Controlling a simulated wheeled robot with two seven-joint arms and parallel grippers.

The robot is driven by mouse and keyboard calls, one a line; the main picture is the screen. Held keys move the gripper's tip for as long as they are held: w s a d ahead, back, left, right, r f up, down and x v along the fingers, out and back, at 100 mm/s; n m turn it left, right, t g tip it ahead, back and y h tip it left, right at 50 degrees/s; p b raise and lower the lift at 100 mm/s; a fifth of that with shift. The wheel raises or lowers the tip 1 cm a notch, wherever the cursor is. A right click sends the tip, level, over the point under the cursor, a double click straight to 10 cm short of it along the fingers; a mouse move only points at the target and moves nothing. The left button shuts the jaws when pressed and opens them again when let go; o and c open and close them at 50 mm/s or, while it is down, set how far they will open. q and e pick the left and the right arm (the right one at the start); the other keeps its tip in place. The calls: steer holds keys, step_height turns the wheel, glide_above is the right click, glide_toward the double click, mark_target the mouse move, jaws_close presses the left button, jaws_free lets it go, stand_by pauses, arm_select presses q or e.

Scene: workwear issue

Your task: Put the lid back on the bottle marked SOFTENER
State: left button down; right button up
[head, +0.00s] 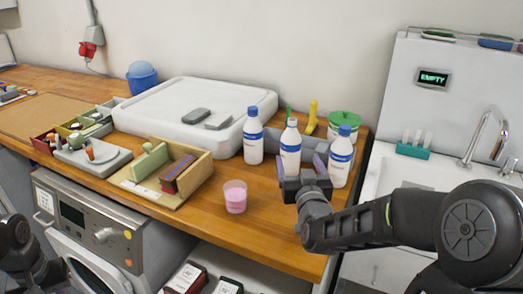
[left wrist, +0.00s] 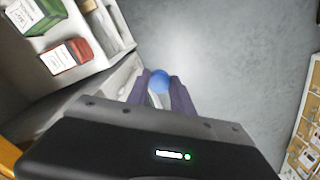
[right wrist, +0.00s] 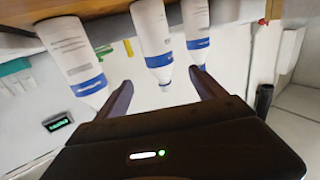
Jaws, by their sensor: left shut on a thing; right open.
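Three white bottles with blue bands stand in a row at the right of the wooden counter. The left bottle (head: 253,143) and right bottle (head: 341,157) wear blue caps. The middle bottle (head: 290,150) has a bare white neck. Their label text is too small to read, so I cannot tell which says SOFTENER. My left gripper (left wrist: 160,84) is shut on a blue lid (left wrist: 159,79), above the floor, away from the counter.
A cup of pink liquid (head: 235,198) stands left of the right gripper. A wooden box (head: 200,170) and a large white tub (head: 190,105) lie further left. A green-lidded tub (head: 344,119) stands behind the bottles. A sink (head: 430,178) is at the right.

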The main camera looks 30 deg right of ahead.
mark_target(293, 146)
arm_select(q)
steer(key=shift+r+p, duration=0.7)
arm_select(e)
steer(key=shift+x, duration=3.4)
arm_select(q)
steer(key=shift+r, duration=0.2)
arm_select(e)
steer(key=shift+w+d, duration=0.15)
steer(key=shift+w, duration=0.15)
arm_select(q)
steer(key=shift+r+p, duration=0.65)
steer(key=shift+p, duration=0.2)
arm_select(e)
steer(key=x, duration=0.3)
steer(key=shift+w+d, duration=0.15)
steer(key=shift+w, duration=0.1)
steer(key=shift+w+d+f, duration=0.1)
steer(key=shift+w+d, duration=0.15)
steer(key=shift+w, duration=0.2)
jaws_close()
steer(key=shift+r, duration=0.25)
